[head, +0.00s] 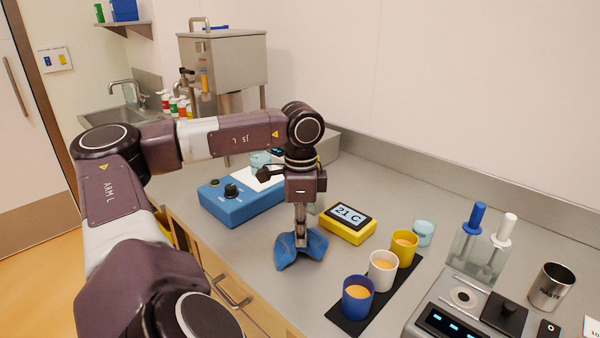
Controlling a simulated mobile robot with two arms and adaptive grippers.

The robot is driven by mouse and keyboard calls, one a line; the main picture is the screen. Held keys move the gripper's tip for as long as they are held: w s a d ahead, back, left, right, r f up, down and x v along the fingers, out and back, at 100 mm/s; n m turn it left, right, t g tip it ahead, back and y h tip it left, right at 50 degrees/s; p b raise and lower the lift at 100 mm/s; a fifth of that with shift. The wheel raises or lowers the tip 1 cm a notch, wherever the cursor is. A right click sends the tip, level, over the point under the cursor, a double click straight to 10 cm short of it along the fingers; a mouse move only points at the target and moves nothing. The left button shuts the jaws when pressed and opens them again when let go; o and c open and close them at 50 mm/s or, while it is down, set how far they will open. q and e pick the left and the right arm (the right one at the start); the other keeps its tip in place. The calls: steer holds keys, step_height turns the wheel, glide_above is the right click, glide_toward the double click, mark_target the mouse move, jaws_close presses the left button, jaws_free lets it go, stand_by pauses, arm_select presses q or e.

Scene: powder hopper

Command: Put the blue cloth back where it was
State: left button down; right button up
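The blue cloth (313,249) hangs in draped folds below my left gripper (301,236), near the front edge of the steel counter. My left gripper points down and its fingers are closed on the top of the cloth. The cloth's lower edge is close to the counter; I cannot tell whether it touches. My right gripper does not show in the head view.
A blue device (228,206) stands left of the cloth, and a yellow 21 C display (347,225) to its right. Blue (357,301), white (382,272) and yellow (404,248) cups stand on a black mat (348,326). Free counter lies between the cloth and the mat.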

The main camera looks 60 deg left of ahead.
arm_select(q)
steer(key=s+d+f, duration=0.1)
steer(key=d, duration=0.1)
steer(key=s+d+f, duration=0.1)
steer(key=d, duration=0.1)
steer(key=s+d, duration=0.2)
steer(key=shift+s+f, duration=0.1)
steer(key=shift+f, duration=0.3)
steer(key=c, duration=1.8)
jaws_free()
steer(key=shift+o, duration=0.2)
steer(key=shift+r, duration=0.1)
